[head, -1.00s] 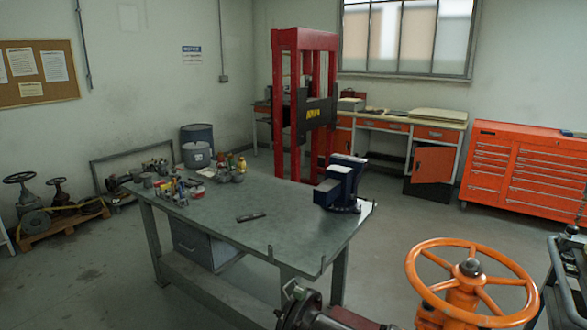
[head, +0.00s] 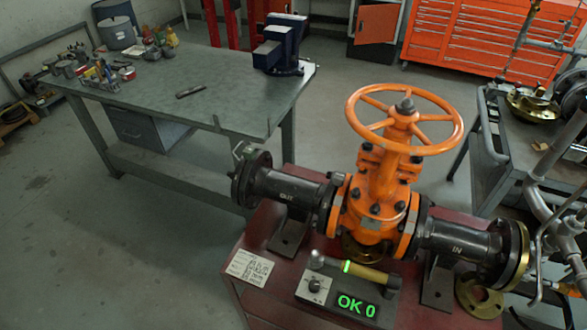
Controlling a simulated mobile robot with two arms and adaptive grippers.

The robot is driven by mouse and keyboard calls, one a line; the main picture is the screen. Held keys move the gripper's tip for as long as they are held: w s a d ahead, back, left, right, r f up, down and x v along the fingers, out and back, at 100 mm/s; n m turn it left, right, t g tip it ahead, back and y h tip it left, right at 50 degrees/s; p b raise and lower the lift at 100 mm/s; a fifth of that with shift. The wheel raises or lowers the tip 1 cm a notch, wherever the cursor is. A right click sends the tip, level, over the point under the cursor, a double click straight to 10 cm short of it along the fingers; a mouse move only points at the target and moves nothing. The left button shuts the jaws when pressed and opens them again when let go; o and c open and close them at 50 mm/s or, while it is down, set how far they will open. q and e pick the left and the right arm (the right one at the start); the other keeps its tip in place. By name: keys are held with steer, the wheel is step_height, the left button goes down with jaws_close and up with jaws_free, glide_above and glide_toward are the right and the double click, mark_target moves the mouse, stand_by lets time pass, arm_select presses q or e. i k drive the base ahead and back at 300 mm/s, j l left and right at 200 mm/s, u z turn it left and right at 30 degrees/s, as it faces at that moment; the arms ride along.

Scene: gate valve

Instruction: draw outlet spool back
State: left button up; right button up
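The outlet spool (head: 284,189) is a dark pipe piece marked OUT, on the left of the orange gate valve (head: 378,200) in the head view. Its inner flange sits against the valve's left flange, with no clear gap that I can make out. Its outer flange (head: 250,178) faces left. The inlet spool (head: 465,240), marked IN, is on the valve's right side. The valve has an orange handwheel (head: 404,118) on top.
The assembly stands on a dark red bench (head: 262,238) with a display box (head: 338,296) reading OK 0. A grey worktable (head: 215,105) with a blue vise (head: 281,48) is behind left. A grey cart (head: 492,150) stands at right. Floor at left is clear.

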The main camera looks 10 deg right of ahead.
mark_target(259, 181)
steer(key=i+j, duration=0.1)
steer(key=j, duration=0.25)
steer(key=i+j+z, duration=0.15)
steer(key=j, duration=0.2)
steer(key=i+j, duration=0.1)
steer(key=j, duration=0.25)
steer(key=j+z, duration=0.15)
steer(key=j, duration=0.2)
steer(key=i, duration=0.05)
